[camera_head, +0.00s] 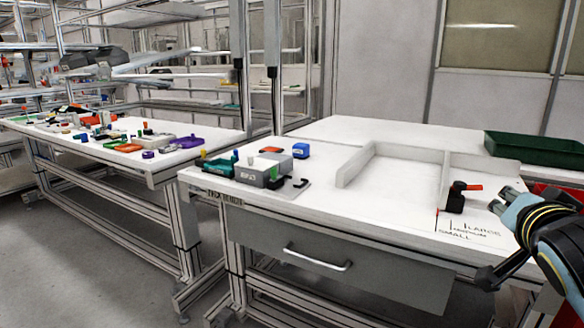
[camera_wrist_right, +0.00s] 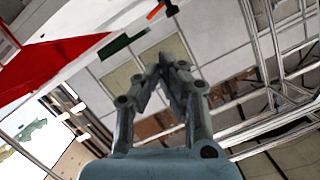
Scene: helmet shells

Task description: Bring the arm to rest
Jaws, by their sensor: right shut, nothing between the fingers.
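My right arm (camera_head: 560,245) reaches in from the right edge in the head view. My right gripper (camera_head: 500,200) is over the right end of the near white table (camera_head: 330,205), with its fingers pointing left. In the right wrist view its two jointed fingers (camera_wrist_right: 166,68) come together at the tips with nothing between them. It is shut and empty. My left arm and left gripper are not in view.
A black clamp-like piece (camera_head: 455,200) with a red handle stands just left of my right gripper. A green bin (camera_head: 530,152) is behind it. White raised walls (camera_head: 358,165) cross the tabletop. A grey box (camera_head: 258,172) and small parts sit at the left end.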

